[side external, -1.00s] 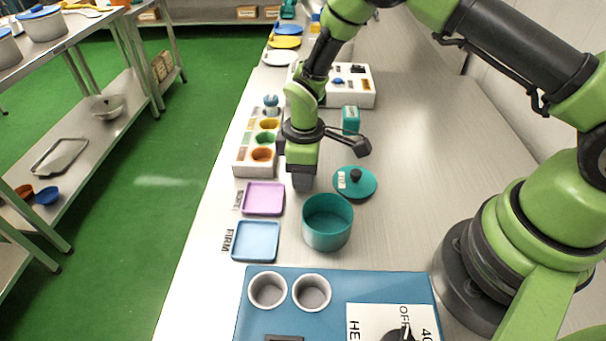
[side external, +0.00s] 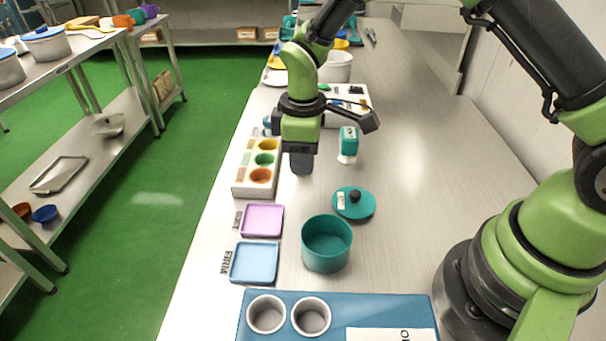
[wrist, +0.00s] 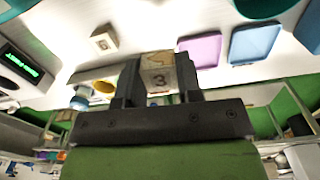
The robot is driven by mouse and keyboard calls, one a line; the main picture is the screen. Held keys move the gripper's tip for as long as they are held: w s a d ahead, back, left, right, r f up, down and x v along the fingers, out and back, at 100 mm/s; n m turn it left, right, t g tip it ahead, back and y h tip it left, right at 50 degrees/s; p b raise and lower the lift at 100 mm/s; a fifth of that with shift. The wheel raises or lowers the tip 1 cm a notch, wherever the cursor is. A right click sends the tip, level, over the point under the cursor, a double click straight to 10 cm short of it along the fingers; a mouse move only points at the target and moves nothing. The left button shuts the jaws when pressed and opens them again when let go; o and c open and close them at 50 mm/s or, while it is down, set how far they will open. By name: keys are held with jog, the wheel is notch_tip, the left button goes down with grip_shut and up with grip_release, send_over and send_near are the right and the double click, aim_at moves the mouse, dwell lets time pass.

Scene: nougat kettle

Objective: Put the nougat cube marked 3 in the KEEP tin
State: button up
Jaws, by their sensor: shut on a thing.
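My gripper (side external: 301,165) is over the bench beside the palette-like block with coloured wells. In the wrist view the jaws (wrist: 158,85) are shut on a pale nougat cube (wrist: 158,76). A dark 3 shows on its face. The cube cannot be made out in the side view. No label reading KEEP is legible. A pale tin (side external: 336,67) stands at the back, partly behind my arm; I cannot tell whether it is the KEEP tin. In the wrist view a small pale block (wrist: 103,40) with a dark mark lies on the bench, apart from the jaws.
The block with coloured wells (side external: 240,183) is left of my gripper. Nearer stand a pink tray (side external: 262,220), a blue tray (side external: 254,263), an open teal pot (side external: 326,255) and its lid (side external: 365,209). A teal item (side external: 348,139) stands right. The bench's right side is clear.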

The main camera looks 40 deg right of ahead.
jog(key=s+a+r+n, duration=0.2)
jog(key=s+n, duration=0.3)
jog(key=s, duration=0.1)
jog(key=s+a+r+n, duration=0.2)
jog(key=s+a+n, duration=0.1)
jog(key=s+n, duration=0.15)
jog(key=shift+m, duration=0.35)
jog(key=shift+s+f, duration=0.15)
jog(key=shift+f, duration=1.5)
jog(key=shift+s+f, duration=0.15)
jog(key=shift+f, duration=1.5)
jog(key=shift+f, duration=0.4)
jog(key=o, duration=1.5)
jog(key=shift+c, duration=0.2)
notch_tip(320, 180, up, 7)
jog(key=shift+d+r, duration=0.1)
